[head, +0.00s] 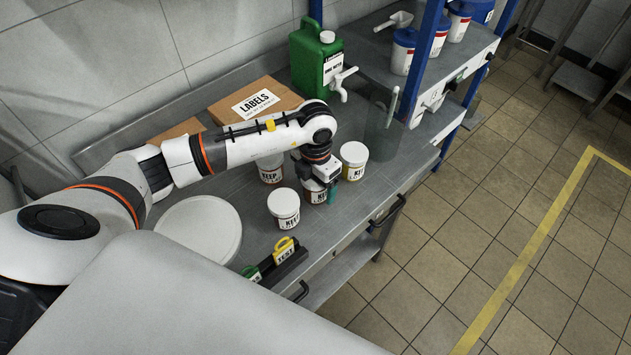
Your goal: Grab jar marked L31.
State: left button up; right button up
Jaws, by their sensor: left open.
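My right gripper is out of view.
A green jug (308,65) and a box marked LABELS (252,102) stand behind the jars. A clear container (383,130) stands right of them. A large white round lid (200,228) lies left, and a dark holder with tags (280,265) sits at the front edge.

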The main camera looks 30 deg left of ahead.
pick_arm(q)
jog(key=c, duration=1.2)
